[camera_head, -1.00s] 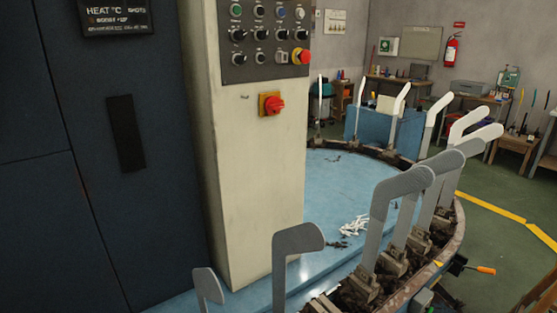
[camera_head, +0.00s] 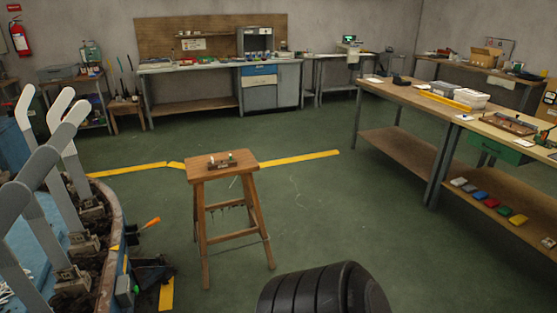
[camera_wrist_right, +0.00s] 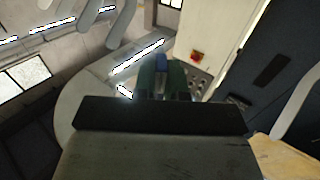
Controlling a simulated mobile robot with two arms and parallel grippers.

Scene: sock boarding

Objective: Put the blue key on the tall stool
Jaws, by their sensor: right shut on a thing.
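The tall stool (camera_head: 228,216) stands on the green floor near the middle of the head view, with a square wooden seat. A small dark wooden block with little pegs, one green-topped, rests on the seat. In the right wrist view my right gripper (camera_wrist_right: 162,84) is shut on a small blue thing, which looks like the blue key (camera_wrist_right: 161,64), seen between its dark green fingers. Most of the key is hidden by them. My right gripper is not in the head view, so its distance from the stool cannot be told. My left gripper is in neither view.
The round machine (camera_head: 118,232) with upright grey forms is at the left, with an orange-handled tool (camera_head: 151,222) at its edge. A long workbench (camera_head: 405,100) is at the right, another bench (camera_head: 190,66) at the back. Floor around the stool is open.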

